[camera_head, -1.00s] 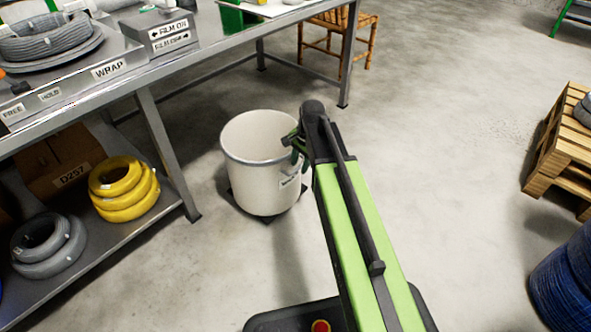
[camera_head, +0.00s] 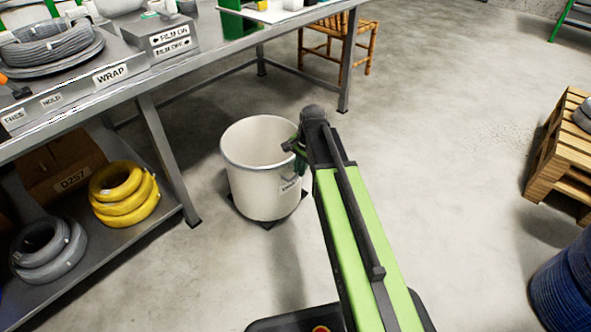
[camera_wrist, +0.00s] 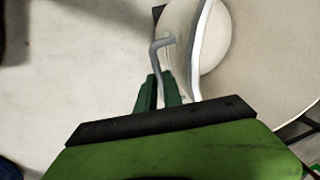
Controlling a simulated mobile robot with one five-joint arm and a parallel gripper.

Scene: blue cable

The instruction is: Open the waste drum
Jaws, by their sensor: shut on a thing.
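The waste drum (camera_head: 258,190) is a pale round bin with a grey rim, standing upright on the floor beside the workbench. Its inner wall shows from above, and I see no separate lid. A small label is on its right side, partly covered by my gripper. My gripper (camera_head: 294,150) is at the drum's right edge. In the wrist view the green fingers (camera_wrist: 158,93) are shut on a bent grey handle (camera_wrist: 160,47) beside the drum's bright rim (camera_wrist: 197,50). The lower part of the handle is hidden between the fingers.
The workbench (camera_head: 215,45) runs along the left and back, with yellow coils (camera_head: 124,193) on its lower shelf. A wooden chair (camera_head: 340,40) is behind. A pallet (camera_head: 560,155) and a blue cable coil (camera_head: 565,280) are at right. Open floor lies between.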

